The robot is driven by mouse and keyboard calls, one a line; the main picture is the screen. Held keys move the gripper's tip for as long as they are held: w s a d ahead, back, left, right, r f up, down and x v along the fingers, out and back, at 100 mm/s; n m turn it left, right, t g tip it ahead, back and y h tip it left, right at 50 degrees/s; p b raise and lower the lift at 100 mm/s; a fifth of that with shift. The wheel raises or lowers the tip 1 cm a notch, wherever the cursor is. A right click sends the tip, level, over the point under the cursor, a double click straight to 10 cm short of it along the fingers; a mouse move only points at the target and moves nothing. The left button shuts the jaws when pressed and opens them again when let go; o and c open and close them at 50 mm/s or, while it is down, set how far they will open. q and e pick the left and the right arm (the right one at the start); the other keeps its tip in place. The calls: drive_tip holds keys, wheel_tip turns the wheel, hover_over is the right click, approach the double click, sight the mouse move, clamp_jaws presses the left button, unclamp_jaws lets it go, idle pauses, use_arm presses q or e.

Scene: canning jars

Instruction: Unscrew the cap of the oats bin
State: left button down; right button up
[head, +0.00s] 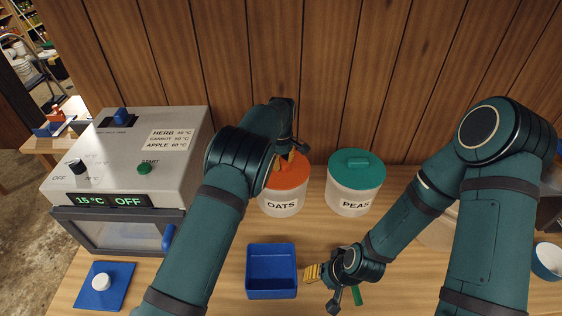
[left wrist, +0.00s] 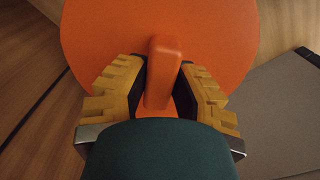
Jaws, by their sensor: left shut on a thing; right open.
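The oats bin (head: 282,207) is a white container labelled OATS, standing on the wooden counter against the back wall. Its orange cap (head: 291,177) sits on top, partly hidden by my left arm in the head view. In the left wrist view the orange cap (left wrist: 246,40) fills the middle, with a raised bar handle (left wrist: 163,72) on it. My left gripper (left wrist: 162,85) is shut on this handle, one yellow finger on each side. My right gripper (head: 322,274) is open and empty, low over the counter beside the blue tray.
The peas bin (head: 352,200) with a green cap stands right of the oats bin. A blue tray (head: 271,290) lies in front. A grey dryer (head: 130,160) stands at left, with a blue plate (head: 104,300) before it. A bowl (head: 547,260) is at far right.

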use_arm(q)
drive_tip(key=shift+s+f+n, duration=0.15)
drive_tip(key=shift+f+n, duration=0.1)
drive_tip(key=shift+n, duration=0.25)
drive_tip(key=n, duration=0.3)
drive_tip(key=shift+n, duration=0.8)
drive_tip(key=n, duration=0.3)
drive_tip(key=shift+n, duration=0.4)
use_arm(e)
drive_tip(key=shift+r, duration=0.15)
use_arm(q)
drive_tip(key=shift+r+p, duration=0.85)
drive_tip(key=shift+r, duration=0.65)
use_arm(e)
drive_tip(key=shift+r, duration=0.7)
